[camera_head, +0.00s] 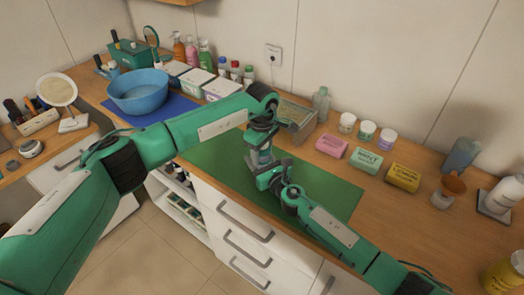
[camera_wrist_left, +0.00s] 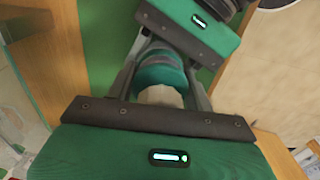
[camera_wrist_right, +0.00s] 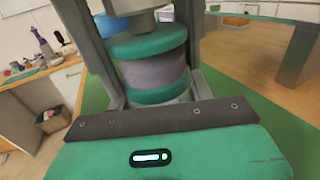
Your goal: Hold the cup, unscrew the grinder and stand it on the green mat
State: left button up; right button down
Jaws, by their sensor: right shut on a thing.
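The grinder and cup show as one round stack in the right wrist view, with green bands above and below a grey-purple middle (camera_wrist_right: 155,70). It stands upright over the green mat (camera_head: 220,168). My right gripper (camera_head: 268,170) is shut on its sides, low down. My left gripper (camera_head: 262,140) comes from above, its fingers beside the stack's pale top (camera_wrist_left: 160,97) with a slim gap, and looks open. The left wrist view shows the green part (camera_wrist_left: 160,75) below that top. Where the grinder meets the cup is hidden by the fingers.
A blue bowl (camera_head: 138,90) stands on a blue mat at the left. Behind the green mat are a clear bottle (camera_head: 321,104) and small jars. Pink, green and yellow boxes (camera_head: 403,177) stand to the right.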

pick_arm(q)
jog(key=shift+c, duration=1.4)
jog(key=shift+n, duration=1.7)
jog(key=shift+c, duration=0.2)
jog(key=o, duration=1.1)
jog(key=shift+r, duration=0.1)
